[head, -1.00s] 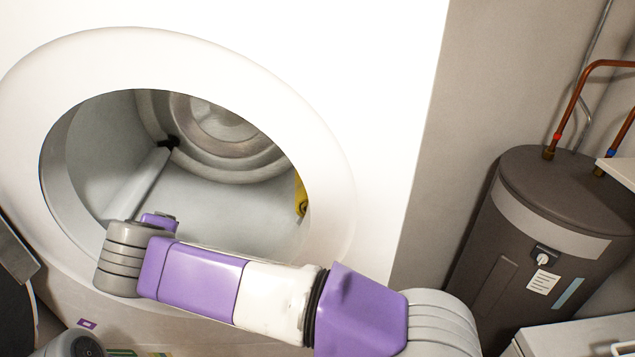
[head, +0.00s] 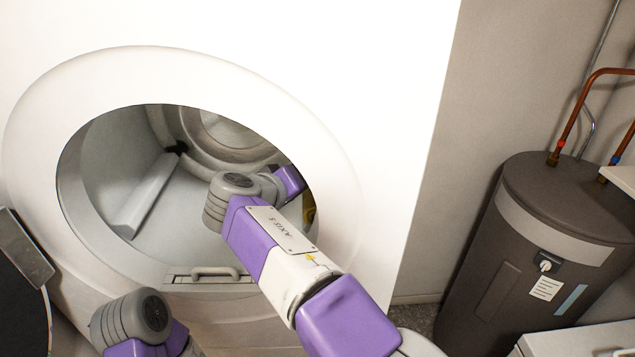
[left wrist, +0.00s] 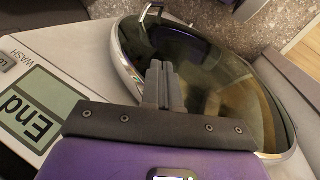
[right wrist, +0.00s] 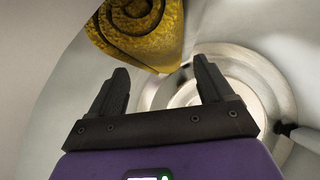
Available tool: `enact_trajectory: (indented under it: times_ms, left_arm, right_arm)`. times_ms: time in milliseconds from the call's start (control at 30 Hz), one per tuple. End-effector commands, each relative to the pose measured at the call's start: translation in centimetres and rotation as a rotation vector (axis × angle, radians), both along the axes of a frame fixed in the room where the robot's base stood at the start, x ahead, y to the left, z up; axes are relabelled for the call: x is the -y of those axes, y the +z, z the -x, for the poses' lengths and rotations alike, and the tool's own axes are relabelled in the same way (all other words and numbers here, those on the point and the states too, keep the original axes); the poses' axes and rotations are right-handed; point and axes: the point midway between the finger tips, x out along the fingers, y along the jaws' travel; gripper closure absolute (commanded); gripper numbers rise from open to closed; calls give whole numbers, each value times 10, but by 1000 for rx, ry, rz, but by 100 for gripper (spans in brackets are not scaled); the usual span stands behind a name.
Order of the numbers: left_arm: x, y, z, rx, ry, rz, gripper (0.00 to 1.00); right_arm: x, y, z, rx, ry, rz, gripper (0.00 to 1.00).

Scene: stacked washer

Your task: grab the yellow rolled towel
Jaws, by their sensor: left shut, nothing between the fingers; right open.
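The yellow rolled towel (right wrist: 142,30) lies inside the washer drum, its spiral end facing the camera at the top of the right wrist view. In the head view only a small yellow patch of it (head: 309,210) shows at the right of the opening, behind my right arm. My right gripper (right wrist: 160,78) is inside the drum, open and empty, with the towel ahead of it and not between the fingers. My left gripper (left wrist: 161,70) is shut and empty, outside the drum near a round glass door (left wrist: 200,75).
The washer's round white rim (head: 335,200) surrounds my right arm. A grey drum fin (head: 150,195) is at the left inside. A handle (head: 215,272) sits below the opening. A dark water tank (head: 560,240) stands at the right. A display panel (left wrist: 35,115) is beside my left gripper.

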Motion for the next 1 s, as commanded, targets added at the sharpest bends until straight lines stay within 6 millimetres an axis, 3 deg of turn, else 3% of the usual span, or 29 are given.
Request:
enact_trajectory:
  times_ms: [200,467,733,1000]
  left_arm:
    - [0,8,0,0,0,0,100]
    - [0,8,0,0,0,0,100]
    - [0,8,0,0,0,0,100]
    - [0,9,0,0,0,0,100]
  right_arm:
    - [12,-12,-23,0,0,0,20]
    - [13,-14,-25,-1,2,0,20]
    - [13,-14,-25,-1,2,0,60]
    - [13,-12,-25,0,3,-1,60]
